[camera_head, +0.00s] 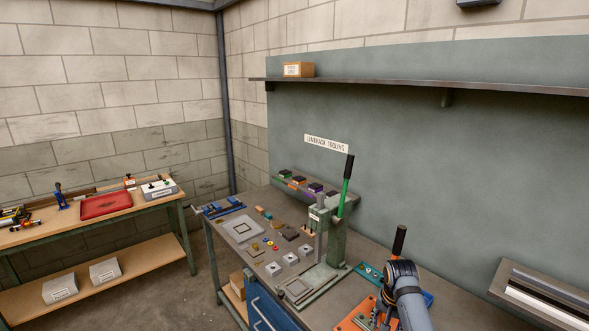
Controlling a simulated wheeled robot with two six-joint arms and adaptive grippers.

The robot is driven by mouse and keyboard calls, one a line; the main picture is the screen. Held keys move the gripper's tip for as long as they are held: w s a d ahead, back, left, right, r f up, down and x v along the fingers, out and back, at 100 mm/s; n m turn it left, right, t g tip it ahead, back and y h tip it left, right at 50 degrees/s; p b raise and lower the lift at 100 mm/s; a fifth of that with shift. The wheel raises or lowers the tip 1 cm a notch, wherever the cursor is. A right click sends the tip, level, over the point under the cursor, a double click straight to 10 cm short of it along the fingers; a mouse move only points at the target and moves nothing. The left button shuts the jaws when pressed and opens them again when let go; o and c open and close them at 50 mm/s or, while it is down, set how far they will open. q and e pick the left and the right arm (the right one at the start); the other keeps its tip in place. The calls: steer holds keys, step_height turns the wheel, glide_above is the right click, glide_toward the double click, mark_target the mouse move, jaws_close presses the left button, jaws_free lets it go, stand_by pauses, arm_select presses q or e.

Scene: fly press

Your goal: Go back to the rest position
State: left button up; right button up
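My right arm comes in from the bottom right, and my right gripper (379,317) points down over an orange plate (352,321) on the bench. The gripper is small and partly covered by its own wrist, so I cannot tell whether its fingers are open or shut or touch anything. My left gripper is not in view. A green press (334,245) with a raised green lever (346,187) and black grip stands on the bench, to the left of my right arm. A black handle (399,240) rises just behind my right wrist; its lower part is hidden.
The grey bench (262,205) carries a square plate (243,229), several small blocks and a blue tool (222,209). A shelf (400,86) holds a small box (299,69). A side table (130,208) with a red tray (106,204) stands left; open floor lies between.

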steer(key=s+f+n+t, duration=0.1)
steer(key=s+f+n, duration=0.35)
steer(key=s, duration=0.95)
steer(key=s+a+r+n+t, duration=0.1)
steer(key=s+r+n, duration=0.25)
steer(key=s, duration=1.05)
step_height(320, 180, down, 32)
steer(key=s+d+g+b, duration=0.1)
steer(key=s+d+b, duration=0.1)
steer(key=b, duration=0.5)
steer(key=s+d+f+g+b, duration=0.1)
steer(key=s+f+b, duration=0.5)
steer(key=s+f, duration=1.3)
step_height(320, 180, down, 4)
steer(key=shift+d+f+m, duration=0.15)
steer(key=shift+d+m, duration=0.05)
steer(key=shift+m, duration=0.2)
